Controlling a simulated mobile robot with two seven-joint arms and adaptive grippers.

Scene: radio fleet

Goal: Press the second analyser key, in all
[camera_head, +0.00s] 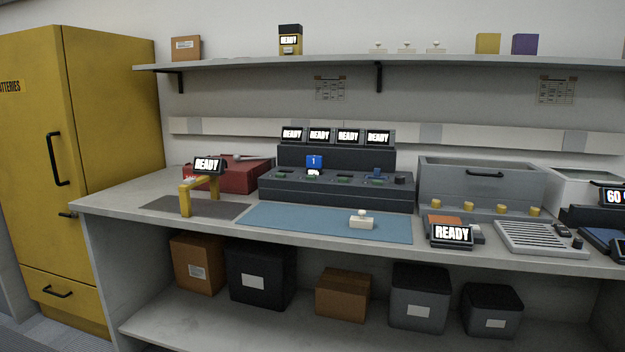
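No key is labelled clearly as an analyser key, so I cannot tell which one it is. A dark console (335,187) stands on the bench with several small screens reading READY (319,136) along its top. A blue piece marked 1 (314,161) stands upright in it, and a plain blue piece (377,172) sits further right. Small green marks (343,180) show along its deck. A separate small dark unit (451,234) with a READY screen stands near the bench's front edge, with a grey block beside it. Neither of my grippers is in view.
A blue mat (325,226) lies in front of the console, with a small white knobbed block (361,222) on it. A yellow stand (185,200), red case (230,174), grey bin (482,180) and slatted tray (540,238) flank it. A yellow cabinet (110,130) stands left.

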